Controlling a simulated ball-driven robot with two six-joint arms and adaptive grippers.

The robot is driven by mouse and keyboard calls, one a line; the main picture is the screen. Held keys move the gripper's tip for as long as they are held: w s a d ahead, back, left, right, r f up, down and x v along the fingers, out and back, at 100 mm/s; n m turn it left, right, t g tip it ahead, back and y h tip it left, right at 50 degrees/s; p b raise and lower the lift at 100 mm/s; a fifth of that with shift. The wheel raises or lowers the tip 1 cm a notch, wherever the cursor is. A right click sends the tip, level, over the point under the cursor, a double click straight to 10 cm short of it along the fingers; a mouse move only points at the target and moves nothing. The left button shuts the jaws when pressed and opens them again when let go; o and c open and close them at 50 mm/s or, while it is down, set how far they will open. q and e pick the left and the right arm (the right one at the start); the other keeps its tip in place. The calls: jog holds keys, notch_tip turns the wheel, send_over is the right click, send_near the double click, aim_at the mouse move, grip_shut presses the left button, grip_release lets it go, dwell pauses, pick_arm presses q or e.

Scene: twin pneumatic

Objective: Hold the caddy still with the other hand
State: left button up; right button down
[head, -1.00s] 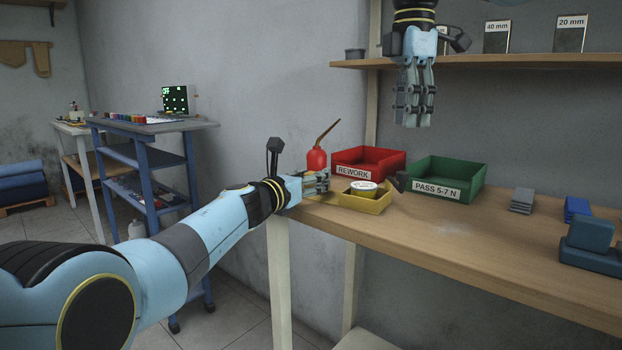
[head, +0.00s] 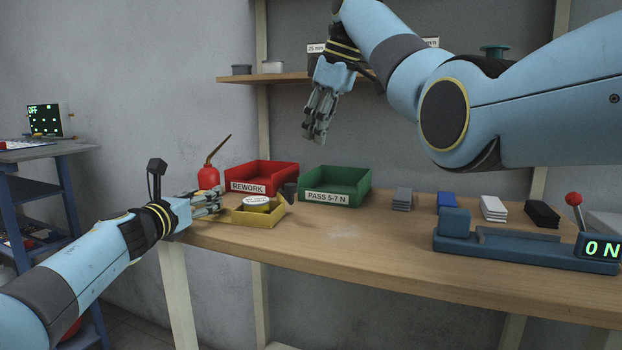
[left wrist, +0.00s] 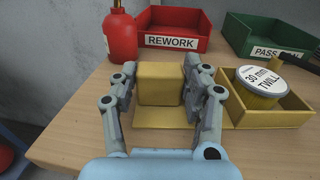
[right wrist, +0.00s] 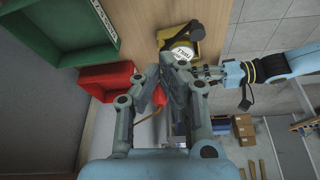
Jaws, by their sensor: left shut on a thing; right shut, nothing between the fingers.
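The yellow caddy (head: 262,220) stands on the workbench near its left end. It also shows in the left wrist view (left wrist: 283,119), with a round white-topped tin (left wrist: 262,80) labelled "30 mm TWILL" inside. My left gripper (head: 220,204) is at the caddy's left side. Its fingers are shut on the yellow block (left wrist: 160,83), which rises from a flat yellow plate beside the tray. My right gripper (head: 316,138) is shut and empty, raised above the bench behind the caddy. The right wrist view shows its fingertips (right wrist: 168,66) together, pointing toward the caddy (right wrist: 190,47) from above.
A red REWORK bin (head: 262,178), a green PASS 5-7 N bin (head: 335,186) and a red oil can (head: 208,177) stand behind. A dark knob-like piece (head: 290,193) is near the caddy. A blue fixture (head: 510,250) is at right. The bench middle is clear.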

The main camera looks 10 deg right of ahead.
aim_at(286, 189)
jog(key=s+d+m+t+y, duration=0.1)
jog(key=s+d+m+t, duration=0.2)
jog(key=s+m, duration=0.7)
jog(key=shift+d+f+m, duration=0.2)
jog(key=shift+d+m, duration=0.75)
jog(key=shift+m, duration=0.15)
jog(key=w+a+f, duration=0.6)
jog(key=w+f, duration=0.1)
jog(key=f, duration=0.1)
jog(key=shift+a, duration=0.3)
